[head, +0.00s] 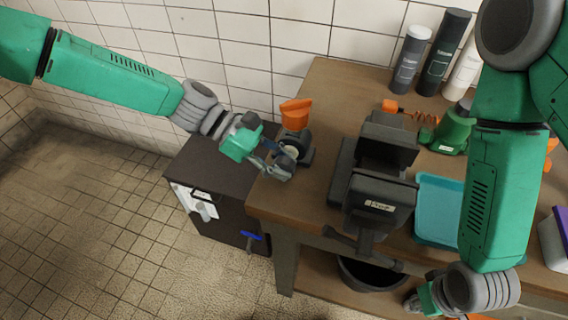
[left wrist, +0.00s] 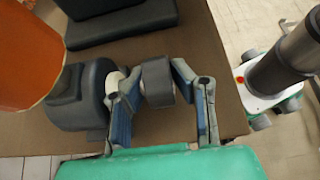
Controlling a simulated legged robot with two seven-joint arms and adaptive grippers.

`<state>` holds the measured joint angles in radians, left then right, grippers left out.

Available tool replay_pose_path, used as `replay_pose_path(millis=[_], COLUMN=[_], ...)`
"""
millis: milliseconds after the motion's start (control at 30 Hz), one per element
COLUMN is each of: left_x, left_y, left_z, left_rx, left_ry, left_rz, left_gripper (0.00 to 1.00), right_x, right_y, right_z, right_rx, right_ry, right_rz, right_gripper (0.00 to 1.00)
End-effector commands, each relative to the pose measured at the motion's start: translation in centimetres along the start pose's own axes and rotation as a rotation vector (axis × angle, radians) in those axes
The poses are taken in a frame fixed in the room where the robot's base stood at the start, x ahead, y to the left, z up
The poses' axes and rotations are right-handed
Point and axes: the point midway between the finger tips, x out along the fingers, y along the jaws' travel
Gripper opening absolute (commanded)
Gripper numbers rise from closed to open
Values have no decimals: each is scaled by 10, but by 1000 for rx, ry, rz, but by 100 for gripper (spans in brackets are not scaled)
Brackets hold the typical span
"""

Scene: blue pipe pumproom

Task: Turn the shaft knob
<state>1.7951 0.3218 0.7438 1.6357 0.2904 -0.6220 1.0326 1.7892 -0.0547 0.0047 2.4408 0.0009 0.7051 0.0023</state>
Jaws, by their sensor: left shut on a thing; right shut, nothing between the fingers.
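The shaft device stands on the left corner of the wooden workbench, with an orange top (head: 296,113) and a dark grey body (head: 302,150). In the left wrist view its orange top (left wrist: 30,50) and dark body (left wrist: 80,95) show at the left. The dark grey shaft knob (left wrist: 158,80) sits on a short pale shaft between my left gripper's fingers. My left gripper (head: 284,160) is shut on the knob, with one finger on each side (left wrist: 155,88).
A dark vise (head: 378,195) stands right of the device. A teal tray (head: 436,190), a green tool (head: 452,132) and several bottles (head: 437,55) are further right. A dark cabinet (head: 215,180) is left of the bench. A black bucket (head: 365,275) is below. The tiled floor at left is clear.

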Motion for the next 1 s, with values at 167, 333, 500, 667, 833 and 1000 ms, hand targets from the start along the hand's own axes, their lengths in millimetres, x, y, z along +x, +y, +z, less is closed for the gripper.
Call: replay_pose_path(millis=[167,333,500,667,833,1000], left_x=[-3,-2,-4,-23,-60,-94], left_y=[4,2,2,3,3,3], left_z=[0,0,0,0,0,-1], left_rx=[1,0,0,1,0,-1], left_ry=[3,2,3,3,3,2], left_rz=[11,7,6,9,10,9], left_gripper=[28,28,28,28,28,28], right_x=[0,0,-1,-1,-1,-1], right_y=[0,0,0,0,0,0], right_z=[0,0,2,3,2,2], right_rx=[0,0,0,0,0,0], right_ry=[0,0,2,3,3,3], right_rz=[0,0,0,0,0,0], right_gripper=[0,0,0,0,0,0])
